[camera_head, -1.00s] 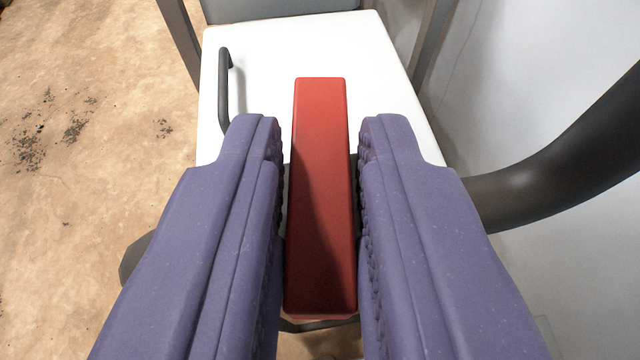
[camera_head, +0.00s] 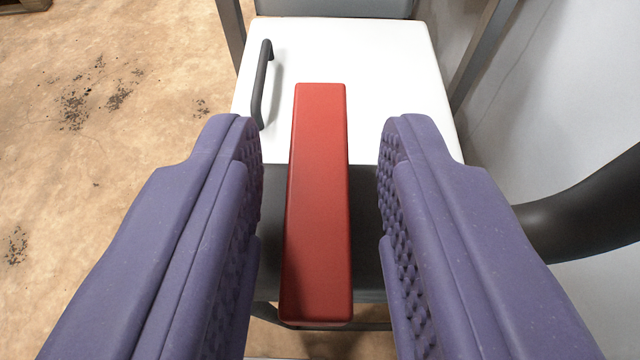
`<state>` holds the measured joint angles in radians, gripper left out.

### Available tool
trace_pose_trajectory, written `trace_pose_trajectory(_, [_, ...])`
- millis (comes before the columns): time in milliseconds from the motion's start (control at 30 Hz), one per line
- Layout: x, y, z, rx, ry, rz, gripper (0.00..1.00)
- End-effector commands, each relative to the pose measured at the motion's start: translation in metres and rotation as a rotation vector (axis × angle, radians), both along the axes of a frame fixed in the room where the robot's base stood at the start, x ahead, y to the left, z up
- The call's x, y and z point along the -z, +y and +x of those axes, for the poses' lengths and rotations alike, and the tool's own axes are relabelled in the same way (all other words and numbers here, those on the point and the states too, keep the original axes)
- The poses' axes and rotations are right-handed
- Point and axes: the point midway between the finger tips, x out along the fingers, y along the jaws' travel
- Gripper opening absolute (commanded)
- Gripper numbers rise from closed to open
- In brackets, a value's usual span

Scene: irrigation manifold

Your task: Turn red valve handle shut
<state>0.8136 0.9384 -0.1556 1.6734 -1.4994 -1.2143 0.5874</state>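The red valve handle (camera_head: 318,200) is a long red bar in the middle of the head camera view. It runs from near the bottom of the picture up over the white surface. My gripper (camera_head: 320,140) has its two purple fingers on either side of the bar. The fingers are open, with a clear gap on both the left and the right, and neither touches the handle. The valve body and the pivot under the bar are hidden.
A white panel (camera_head: 390,70) with a dark handle (camera_head: 262,85) lies beyond the bar. A thick dark pipe (camera_head: 585,215) curves in at the right beside a pale wall (camera_head: 570,90). Bare, stained tan floor (camera_head: 110,180) is at the left.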

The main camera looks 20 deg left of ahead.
Motion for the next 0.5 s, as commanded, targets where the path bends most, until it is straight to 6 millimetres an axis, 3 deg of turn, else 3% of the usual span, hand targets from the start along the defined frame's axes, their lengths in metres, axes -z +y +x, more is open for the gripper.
trace_pose_trajectory(500, [0.0008, 0.0002, -0.0007, 0.001, 0.003, 0.001, 0.43])
